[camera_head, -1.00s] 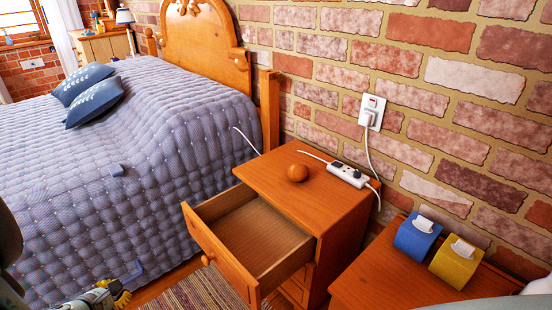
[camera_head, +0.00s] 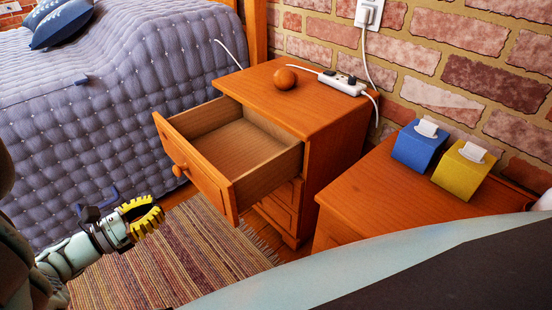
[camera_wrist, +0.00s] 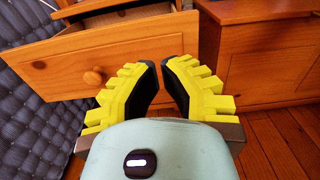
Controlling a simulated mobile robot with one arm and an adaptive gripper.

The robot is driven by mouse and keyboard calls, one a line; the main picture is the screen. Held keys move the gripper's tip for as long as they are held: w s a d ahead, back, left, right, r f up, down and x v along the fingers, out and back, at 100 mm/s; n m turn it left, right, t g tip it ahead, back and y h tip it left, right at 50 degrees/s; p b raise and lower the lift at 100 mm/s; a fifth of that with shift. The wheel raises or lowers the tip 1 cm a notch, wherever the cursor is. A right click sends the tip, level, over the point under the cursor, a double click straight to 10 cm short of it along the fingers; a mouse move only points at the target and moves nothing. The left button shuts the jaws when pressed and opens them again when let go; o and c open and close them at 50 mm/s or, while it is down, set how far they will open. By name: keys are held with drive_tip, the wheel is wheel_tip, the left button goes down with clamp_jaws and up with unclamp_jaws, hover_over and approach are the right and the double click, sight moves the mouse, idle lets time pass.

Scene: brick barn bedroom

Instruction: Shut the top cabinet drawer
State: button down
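The top drawer (camera_head: 197,171) of the orange wooden cabinet (camera_head: 343,139) is pulled well out and looks empty.
A round brown ball (camera_head: 284,78) and a white power strip (camera_head: 343,83) sit on the cabinet top. A wooden surface (camera_head: 370,195) at right holds blue (camera_head: 415,148) and yellow (camera_head: 460,171) tissue boxes. The quilted bed (camera_head: 110,120) is at left; a striped rug (camera_head: 165,262) covers the floor.

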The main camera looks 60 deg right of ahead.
sight(212, 177)
drive_tip(key=b+x, duration=0.2)
drive_tip(key=x, duration=1.1)
drive_tip(key=shift+s+d+b, duration=0.1)
drive_tip(key=shift+s+b, duration=0.05)
drive_tip(key=shift+b, duration=0.25)
